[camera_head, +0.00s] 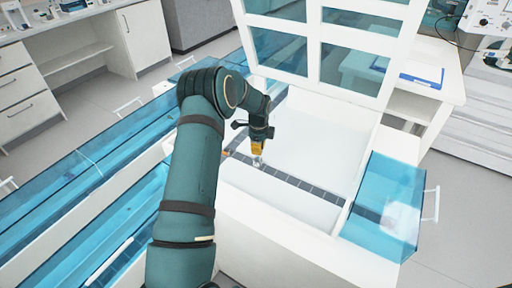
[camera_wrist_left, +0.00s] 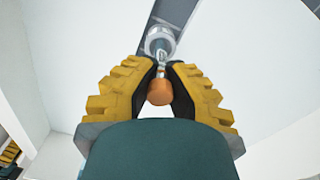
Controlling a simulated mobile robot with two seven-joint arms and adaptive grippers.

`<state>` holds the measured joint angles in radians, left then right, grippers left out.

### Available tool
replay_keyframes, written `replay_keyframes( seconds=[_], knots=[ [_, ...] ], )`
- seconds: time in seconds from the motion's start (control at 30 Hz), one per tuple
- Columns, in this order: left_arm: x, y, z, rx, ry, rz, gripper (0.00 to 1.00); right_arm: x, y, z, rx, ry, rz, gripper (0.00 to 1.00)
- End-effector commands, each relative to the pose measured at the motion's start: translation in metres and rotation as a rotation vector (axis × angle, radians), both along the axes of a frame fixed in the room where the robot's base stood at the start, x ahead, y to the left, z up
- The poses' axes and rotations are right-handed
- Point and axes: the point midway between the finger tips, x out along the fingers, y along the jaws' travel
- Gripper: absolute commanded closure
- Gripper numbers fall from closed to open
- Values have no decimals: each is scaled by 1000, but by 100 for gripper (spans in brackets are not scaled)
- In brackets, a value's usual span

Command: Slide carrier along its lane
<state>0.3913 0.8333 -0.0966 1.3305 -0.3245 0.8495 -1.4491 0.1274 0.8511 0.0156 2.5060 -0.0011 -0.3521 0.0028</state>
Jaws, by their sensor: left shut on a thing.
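The carrier shows in the head view (camera_head: 258,162) as a small clear and silver piece on the dark lane (camera_head: 300,183). In the left wrist view it shows a round silver end (camera_wrist_left: 160,40), a thin neck and an orange knob. My left gripper (camera_head: 258,149), with yellow fingers, points down onto the carrier. In the left wrist view the fingers (camera_wrist_left: 162,72) are closed around the neck and orange knob. The fingers hide part of the carrier. My right gripper is in neither view.
The lane crosses the white tray floor (camera_head: 310,150) toward a blue clear box (camera_head: 385,190) at the right. A white frame with blue panes (camera_head: 325,45) rises behind. Long blue clear covers (camera_head: 70,190) lie at the left.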

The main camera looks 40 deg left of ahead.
Motion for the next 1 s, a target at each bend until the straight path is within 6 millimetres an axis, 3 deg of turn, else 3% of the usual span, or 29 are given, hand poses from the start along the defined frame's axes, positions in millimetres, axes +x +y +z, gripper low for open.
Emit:
replay_keyframes(
  seconds=[1.0],
  knots=[
    [4, -37, 0, 0, 0, -1, 100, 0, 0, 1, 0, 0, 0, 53]
  ],
)
